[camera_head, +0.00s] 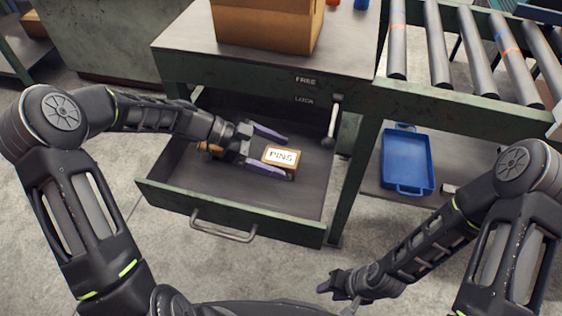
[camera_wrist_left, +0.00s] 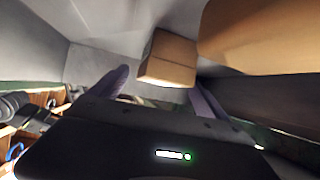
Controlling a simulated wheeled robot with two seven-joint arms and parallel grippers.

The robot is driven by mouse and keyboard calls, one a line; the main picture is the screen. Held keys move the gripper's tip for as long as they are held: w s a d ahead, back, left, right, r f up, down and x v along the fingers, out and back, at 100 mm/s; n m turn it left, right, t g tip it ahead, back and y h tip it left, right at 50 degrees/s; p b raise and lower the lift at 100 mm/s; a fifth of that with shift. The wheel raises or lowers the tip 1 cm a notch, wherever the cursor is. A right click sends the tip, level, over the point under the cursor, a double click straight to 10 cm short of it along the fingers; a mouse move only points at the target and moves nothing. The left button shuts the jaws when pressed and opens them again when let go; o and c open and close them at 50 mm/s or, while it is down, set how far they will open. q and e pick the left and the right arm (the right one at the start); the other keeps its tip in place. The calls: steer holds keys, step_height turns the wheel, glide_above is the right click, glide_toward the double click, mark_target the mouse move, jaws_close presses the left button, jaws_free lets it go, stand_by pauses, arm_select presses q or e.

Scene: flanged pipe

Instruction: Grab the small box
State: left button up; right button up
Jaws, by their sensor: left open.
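The small brown box (camera_head: 281,157), with a white label reading PINS, lies in the open drawer (camera_head: 190,207). My left gripper (camera_head: 287,159) is open, with one finger on the far side of the box and one on the near side. In the left wrist view the box (camera_wrist_left: 168,58) shows ahead, between and beyond the open fingers (camera_wrist_left: 160,88). I cannot tell whether either finger touches it. My right gripper (camera_head: 338,284) hangs low at the bottom, away from the drawer; its jaws are too small and dark to judge.
Another brown item (camera_head: 207,149) is partly hidden behind my left arm in the drawer. The drawer walls and the bench (camera_head: 180,48) above surround the gripper. A large cardboard box (camera_head: 265,25) stands on the bench. A blue tray (camera_head: 408,160) lies under the roller conveyor (camera_head: 470,50).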

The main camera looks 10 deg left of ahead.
arm_select(q)
steer(key=shift+c, duration=0.6)
jaws_close()
stand_by(0.4)
